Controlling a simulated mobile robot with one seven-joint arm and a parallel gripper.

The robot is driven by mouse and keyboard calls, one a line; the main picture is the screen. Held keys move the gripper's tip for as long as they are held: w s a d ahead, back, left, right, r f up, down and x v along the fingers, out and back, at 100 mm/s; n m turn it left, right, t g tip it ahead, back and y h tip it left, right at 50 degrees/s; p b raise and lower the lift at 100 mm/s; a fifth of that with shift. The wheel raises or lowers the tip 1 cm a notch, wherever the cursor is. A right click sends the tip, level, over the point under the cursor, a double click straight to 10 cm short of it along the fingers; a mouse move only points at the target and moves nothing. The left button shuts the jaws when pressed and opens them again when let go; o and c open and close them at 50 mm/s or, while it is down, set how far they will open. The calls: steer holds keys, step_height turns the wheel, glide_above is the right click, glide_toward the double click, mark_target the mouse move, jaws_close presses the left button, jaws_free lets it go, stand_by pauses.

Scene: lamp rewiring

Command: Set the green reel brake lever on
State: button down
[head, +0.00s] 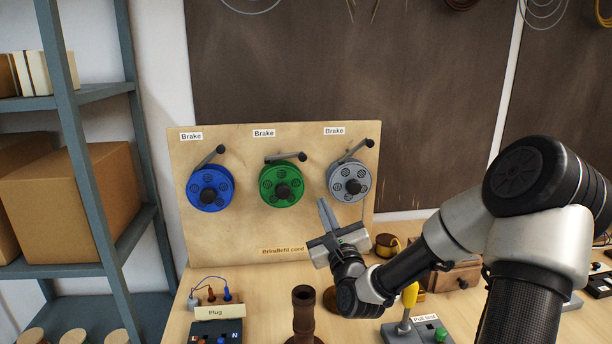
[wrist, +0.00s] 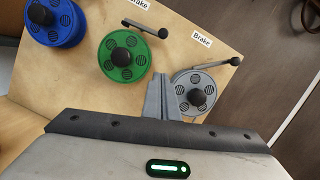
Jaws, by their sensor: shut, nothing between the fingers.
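The green reel (head: 281,184) is the middle of three reels on an upright wooden board; it also shows in the wrist view (wrist: 124,57). Its brake lever (head: 287,157) lies nearly level above the reel, with a dark knob at its right end; the lever also shows in the wrist view (wrist: 145,28). My gripper (head: 322,203) is shut and empty. It is in front of the board, below and right of the green reel, close to the lower left of the grey reel (head: 348,179). In the wrist view the fingertips (wrist: 158,80) overlap the grey reel's left edge.
The blue reel (head: 210,188) is at left, its lever (head: 210,156) tilted up to the right. The grey reel's lever (head: 357,150) tilts up likewise. On the bench stand a plug box (head: 217,328), a brown turned post (head: 303,315) and a pull-test unit (head: 418,331).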

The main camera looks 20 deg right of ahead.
steer(key=shift+w, duration=0.1)
steer(key=w+r+p, duration=0.2)
steer(key=w+r, duration=0.4)
steer(key=w, duration=0.3)
steer(key=shift+w+a, duration=0.15)
steer(key=shift+w, duration=0.25)
steer(key=shift+r+n, duration=0.4)
steer(key=shift+n, duration=0.3)
step_height(320, 180, up, 3)
steer(key=n+y, duration=0.1)
steer(key=n, duration=0.2)
steer(key=n+y, duration=0.1)
steer(key=n, duration=0.2)
steer(key=shift+r+g, duration=0.1)
steer(key=shift+g, duration=0.2)
